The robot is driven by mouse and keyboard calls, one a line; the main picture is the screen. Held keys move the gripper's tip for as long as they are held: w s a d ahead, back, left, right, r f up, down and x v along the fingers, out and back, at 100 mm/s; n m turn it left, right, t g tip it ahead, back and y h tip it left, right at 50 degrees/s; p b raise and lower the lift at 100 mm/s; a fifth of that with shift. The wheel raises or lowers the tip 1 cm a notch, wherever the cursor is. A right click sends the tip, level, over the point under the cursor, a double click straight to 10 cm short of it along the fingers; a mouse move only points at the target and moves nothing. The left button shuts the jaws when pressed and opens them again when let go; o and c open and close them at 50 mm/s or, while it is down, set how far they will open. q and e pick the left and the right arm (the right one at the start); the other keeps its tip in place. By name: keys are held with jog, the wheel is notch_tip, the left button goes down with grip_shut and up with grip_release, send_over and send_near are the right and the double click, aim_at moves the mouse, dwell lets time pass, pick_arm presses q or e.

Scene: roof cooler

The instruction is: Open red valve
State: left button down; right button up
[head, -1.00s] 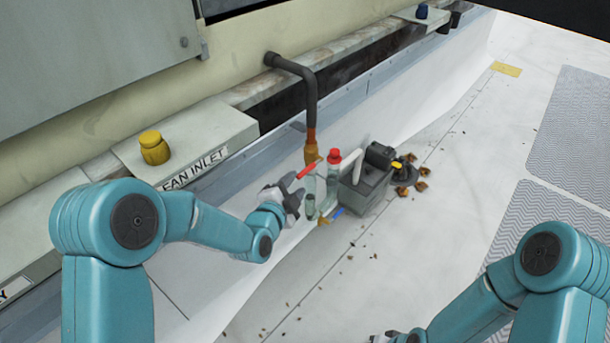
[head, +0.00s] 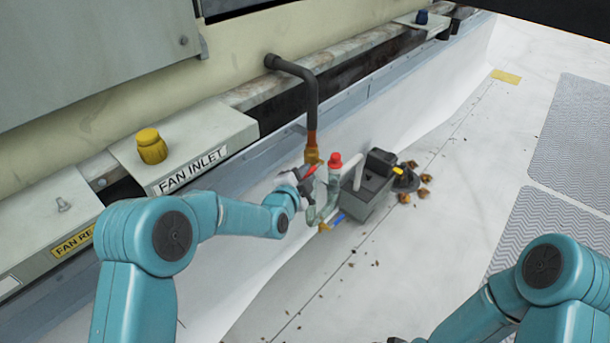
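The red valve handle (head: 310,171) sits on the brass fitting (head: 312,155) at the lower end of the dark bent pipe. My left gripper (head: 302,187) is at the handle, right beside or around it, and covers its lower left part. The gripper is small and partly hidden, so I cannot tell whether its fingers are closed on the handle. My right gripper (head: 395,340) shows only as a dark bit at the bottom edge, and its fingers cannot be made out.
A blue valve handle (head: 336,216) is low beside the greenish pipes (head: 331,190), which carry a red cap (head: 335,160). A grey pump box (head: 367,190) stands just right. Leaves (head: 425,180) and debris lie on the pale roof. A yellow knob (head: 151,146) is at left.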

pick_arm(q)
jog(key=shift+f, duration=0.1)
jog(key=shift+w+d+f+n+t+h, duration=0.2)
jog(key=shift+f+n+t, duration=0.3)
jog(key=shift+t, duration=0.55)
jog(key=shift+w+f+n+t+h, duration=0.15)
jog(key=shift+f+n+t+h, duration=0.2)
jog(key=shift+f+t, duration=0.55)
jog(key=shift+w+d+f+n+t+h, duration=0.15)
jog(key=shift+f+n+t+h, duration=0.2)
jog(key=shift+t, duration=0.9)
jog(key=c, duration=1.1)
grip_release()
jog(key=shift+f, duration=0.15)
